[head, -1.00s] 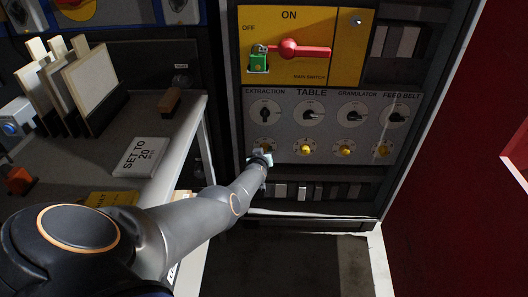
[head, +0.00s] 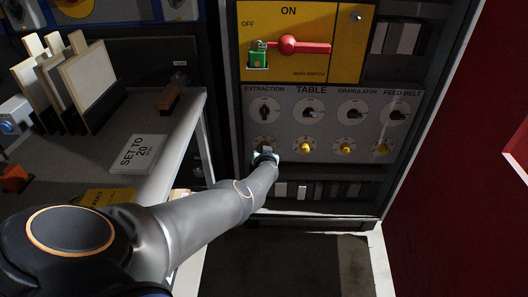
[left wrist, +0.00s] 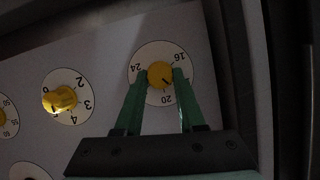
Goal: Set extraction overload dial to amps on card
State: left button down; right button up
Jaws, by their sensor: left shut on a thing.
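The card (head: 139,153) on the bench at left reads "SET TO 20", with smaller, unclear print below. The extraction overload dial is the small yellow knob in the lower row under "EXTRACTION", mostly hidden by my gripper in the head view. In the left wrist view the yellow dial (left wrist: 159,74) sits on a white scale marked 16, 20 and 24. Its dark pointer mark lies near 20, seemingly a little to the 16 side. My left gripper (left wrist: 158,82) is shut on this dial, a green finger at each side; it also shows in the head view (head: 265,156). My right gripper is not in view.
Other yellow dials sit to the right, under table (head: 306,147), granulator (head: 345,149) and feed belt. Black rotary switches line the row above. A red main switch handle (head: 300,46) with a green padlock (head: 258,58) is higher up. The bench (head: 190,125) stands left of my arm.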

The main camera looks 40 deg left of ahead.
pick_arm(q)
jog(key=shift+w+d+f+m+g+y+b, duration=0.1)
jog(key=shift+m+g+y+b, duration=0.45)
jog(key=shift+m+b, duration=0.7)
jog(key=shift+w+d+f+m+g+y+b, duration=0.1)
jog(key=shift+m+g+y+b, duration=0.15)
jog(key=shift+m+y+b, duration=0.8)
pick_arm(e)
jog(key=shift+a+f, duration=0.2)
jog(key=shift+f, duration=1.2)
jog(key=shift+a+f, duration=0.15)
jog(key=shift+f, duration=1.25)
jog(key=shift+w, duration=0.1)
pick_arm(q)
jog(key=shift+r, duration=0.1)
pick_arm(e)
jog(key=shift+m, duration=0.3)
pick_arm(q)
jog(key=c, duration=0.5)
grip_release()
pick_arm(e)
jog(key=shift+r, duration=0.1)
